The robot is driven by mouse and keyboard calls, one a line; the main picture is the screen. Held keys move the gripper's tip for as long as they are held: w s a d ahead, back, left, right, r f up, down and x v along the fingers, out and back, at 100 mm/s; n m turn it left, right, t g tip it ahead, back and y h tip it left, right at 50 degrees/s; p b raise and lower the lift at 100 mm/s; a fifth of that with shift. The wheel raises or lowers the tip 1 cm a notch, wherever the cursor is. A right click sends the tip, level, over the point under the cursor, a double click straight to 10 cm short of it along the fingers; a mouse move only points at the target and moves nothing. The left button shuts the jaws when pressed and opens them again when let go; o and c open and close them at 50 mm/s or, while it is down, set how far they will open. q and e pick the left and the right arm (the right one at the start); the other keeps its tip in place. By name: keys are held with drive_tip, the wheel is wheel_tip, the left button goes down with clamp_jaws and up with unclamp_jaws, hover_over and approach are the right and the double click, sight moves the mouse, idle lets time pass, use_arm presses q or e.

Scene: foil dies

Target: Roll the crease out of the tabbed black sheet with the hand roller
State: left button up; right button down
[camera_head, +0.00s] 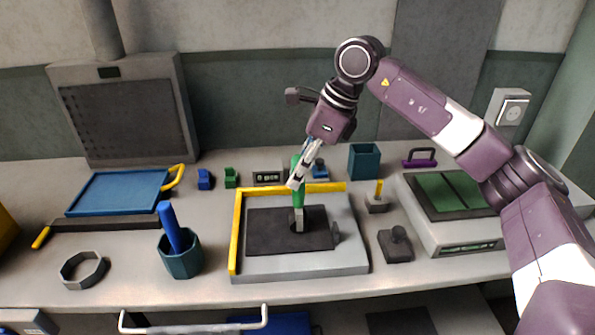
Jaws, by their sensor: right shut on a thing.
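The black sheet (268,236) lies flat on a grey board (300,263) in the middle of the bench. Its small tab (336,232) sticks out on the right side. I cannot make out a crease at this size. My right gripper (297,181) comes down from the upper right and is shut on the green handle of the hand roller (298,197). The roller's grey lower part stands upright over the right half of the sheet. I cannot tell whether it touches the sheet. My left gripper is not in view.
Yellow strips (237,233) edge the board at the left and back. A teal cup (181,258) with a blue-handled tool stands left of it. A dark knobbed block (396,246) stands right. A blue tray (118,191) and a machine with green panels (462,237) flank the work area.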

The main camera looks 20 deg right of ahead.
drive_tip(key=w+a+p, duration=0.1)
drive_tip(key=w+a, duration=0.1)
drive_tip(key=a, duration=0.6)
drive_tip(key=shift+w+a, duration=0.15)
idle(0.5)
